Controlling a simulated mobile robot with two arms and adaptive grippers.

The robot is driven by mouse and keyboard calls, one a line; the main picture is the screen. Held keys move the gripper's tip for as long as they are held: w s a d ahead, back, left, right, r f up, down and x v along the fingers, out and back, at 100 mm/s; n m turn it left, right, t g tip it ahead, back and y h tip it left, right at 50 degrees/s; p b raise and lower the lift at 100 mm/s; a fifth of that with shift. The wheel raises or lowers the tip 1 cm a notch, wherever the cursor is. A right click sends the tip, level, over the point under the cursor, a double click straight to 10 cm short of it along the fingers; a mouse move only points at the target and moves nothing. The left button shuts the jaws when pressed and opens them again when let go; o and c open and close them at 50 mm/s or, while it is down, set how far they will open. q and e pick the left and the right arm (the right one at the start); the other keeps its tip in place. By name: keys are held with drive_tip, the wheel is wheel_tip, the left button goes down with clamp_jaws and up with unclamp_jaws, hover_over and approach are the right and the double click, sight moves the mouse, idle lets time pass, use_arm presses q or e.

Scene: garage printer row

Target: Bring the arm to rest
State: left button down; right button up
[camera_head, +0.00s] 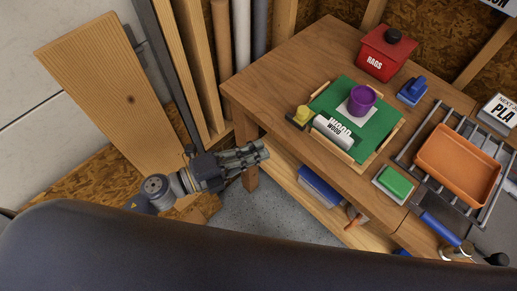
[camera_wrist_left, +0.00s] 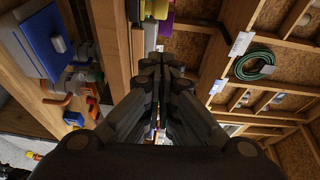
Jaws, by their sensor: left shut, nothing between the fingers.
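My left gripper (camera_head: 262,152) shows in the head view at the left front leg of the wooden workbench (camera_head: 285,70), below the level of the bench top. Its fingers are shut and empty. In the left wrist view the fingers (camera_wrist_left: 162,62) meet at their tips, with nothing held between them. The left arm comes in low from the left, over the floor. My right gripper is in neither view.
On the bench stand a green tray (camera_head: 385,128) with a purple cup (camera_head: 362,99), a red rags box (camera_head: 385,52) and an orange tray (camera_head: 457,160) on a rack. A lower shelf holds a blue box (camera_head: 320,187). A wooden board (camera_head: 110,90) leans at left.

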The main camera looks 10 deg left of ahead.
use_arm(q)
drive_tip(key=a+f+n+y, duration=0.4)
drive_tip(key=a+f+n, duration=0.1)
drive_tip(key=f, duration=0.5)
drive_tip(key=a+f+n+y, duration=0.3)
drive_tip(key=a+f+n, duration=0.25)
drive_tip(key=f, duration=0.45)
drive_tip(key=a+f+n+y, duration=0.4)
drive_tip(key=f+n, duration=0.1)
drive_tip(key=f, duration=0.4)
drive_tip(key=s+a+f+n+g+y, duration=0.1)
drive_tip(key=s+a+f+n+g, duration=0.15)
drive_tip(key=s+f, duration=0.4)
drive_tip(key=s+a+f+n+g+y, duration=0.1)
drive_tip(key=s+f+n, duration=0.2)
drive_tip(key=s+f, duration=0.35)
drive_tip(key=s+f+n+g, duration=0.2)
drive_tip(key=s+f, duration=0.3)
drive_tip(key=s, duration=0.4)
drive_tip(key=s+d+f+n+g+y, duration=0.1)
drive_tip(key=s+f+n+g, duration=0.2)
drive_tip(key=s, duration=0.6)
drive_tip(key=shift+f+g, duration=0.45)
drive_tip(key=shift+f, duration=0.5)
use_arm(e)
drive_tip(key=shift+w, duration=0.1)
